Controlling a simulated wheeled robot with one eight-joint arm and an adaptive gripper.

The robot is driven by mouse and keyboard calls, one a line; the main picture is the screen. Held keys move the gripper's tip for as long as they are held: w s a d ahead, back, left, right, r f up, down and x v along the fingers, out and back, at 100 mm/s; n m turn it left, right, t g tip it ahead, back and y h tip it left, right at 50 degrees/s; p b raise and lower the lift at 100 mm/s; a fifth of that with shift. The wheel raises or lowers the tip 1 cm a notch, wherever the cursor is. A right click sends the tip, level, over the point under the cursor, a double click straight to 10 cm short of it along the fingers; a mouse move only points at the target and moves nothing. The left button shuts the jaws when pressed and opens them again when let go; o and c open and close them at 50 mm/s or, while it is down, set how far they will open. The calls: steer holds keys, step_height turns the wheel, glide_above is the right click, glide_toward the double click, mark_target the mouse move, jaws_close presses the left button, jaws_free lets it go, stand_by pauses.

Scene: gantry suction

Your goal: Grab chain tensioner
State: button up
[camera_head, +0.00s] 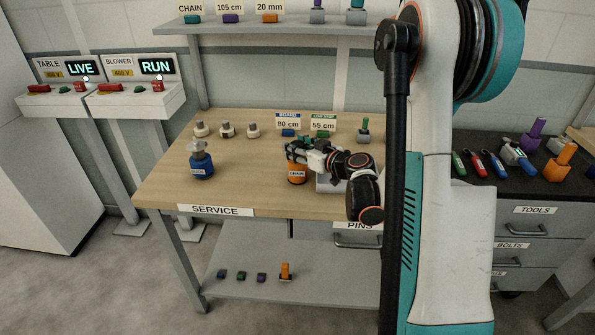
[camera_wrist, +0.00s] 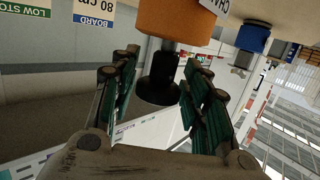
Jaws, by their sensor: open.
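The chain tensioner (camera_head: 297,178) is an orange cylinder with a white CHAIN label. It stands upright on the wooden service table, partly hidden by my gripper (camera_head: 297,150) in the head view. In the wrist view, which is upside down, its orange body (camera_wrist: 177,20) shows with a grey neck and a black knob (camera_wrist: 160,84). My gripper (camera_wrist: 160,68) is open, with one finger on each side of the neck and knob. A gap shows on both sides in that view. I cannot tell whether any finger touches it.
A blue labelled unit (camera_head: 200,165) with a grey top stands left on the service table (camera_head: 165,185). Small knobbed pieces (camera_head: 227,130) line the back, beside the 80 cm (camera_head: 288,121) and 55 cm signs. The table's front middle is clear.

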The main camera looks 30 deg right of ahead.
jaws_close()
steer(key=shift+r, duration=0.15)
